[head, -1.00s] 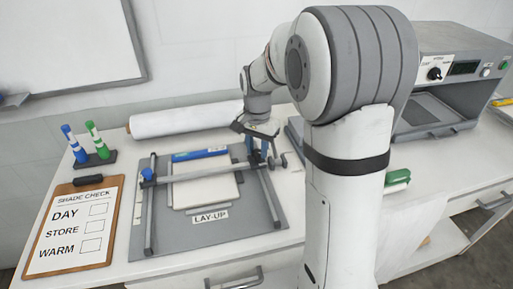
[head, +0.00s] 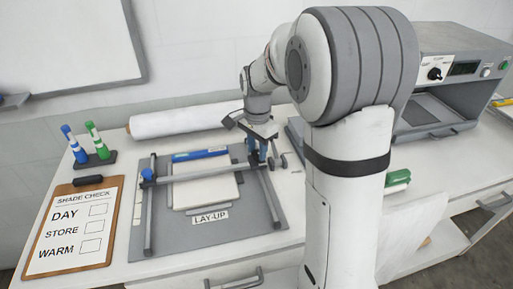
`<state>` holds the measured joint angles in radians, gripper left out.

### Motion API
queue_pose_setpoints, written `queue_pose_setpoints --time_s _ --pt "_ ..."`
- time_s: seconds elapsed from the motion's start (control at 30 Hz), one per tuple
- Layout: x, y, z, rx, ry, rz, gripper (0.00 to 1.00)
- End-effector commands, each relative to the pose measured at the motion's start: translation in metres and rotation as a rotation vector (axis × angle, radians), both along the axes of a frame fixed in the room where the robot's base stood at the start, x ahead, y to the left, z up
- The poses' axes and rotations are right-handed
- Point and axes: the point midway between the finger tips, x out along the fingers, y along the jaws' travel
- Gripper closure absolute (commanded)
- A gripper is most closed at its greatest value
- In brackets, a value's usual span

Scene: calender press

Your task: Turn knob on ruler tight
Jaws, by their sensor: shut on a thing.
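The ruler (head: 200,173) is a grey bar lying across the two rails of the lay-up board (head: 165,240). A blue knob (head: 147,175) stands at its left end, over the left rail. My gripper (head: 259,157) is at the ruler's right end, above the right rail, pointing down. It is shut on the blue knob there, which its fingers mostly hide. A pale sheet stack (head: 205,190) lies on the board under the ruler.
A clipboard (head: 75,225) and a stand with blue and green markers (head: 95,160) are at left. A white roll (head: 185,120) lies behind the board. A press (head: 450,75) stands at right. My arm hides the table between.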

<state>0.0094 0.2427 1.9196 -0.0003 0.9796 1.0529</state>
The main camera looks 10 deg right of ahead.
Motion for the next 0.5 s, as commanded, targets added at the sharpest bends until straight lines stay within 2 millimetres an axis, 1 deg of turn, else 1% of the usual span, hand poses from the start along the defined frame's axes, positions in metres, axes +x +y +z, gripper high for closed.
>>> queue_pose_setpoints --time_s 0.1,0.13,0.37,0.4,0.5 --pt "0.0003 0.0002 0.0006 0.001 -0.002 -0.001 0.93" --pt "0.0004 0.0001 0.0006 0.001 -0.002 -0.001 0.68" --pt "0.0003 -0.0001 0.0003 0.000 -0.001 -0.001 0.50" --pt "0.0002 -0.0001 0.0003 0.000 -0.001 -0.001 0.48" --pt "0.0002 -0.0001 0.0002 0.000 -0.001 0.000 0.48"
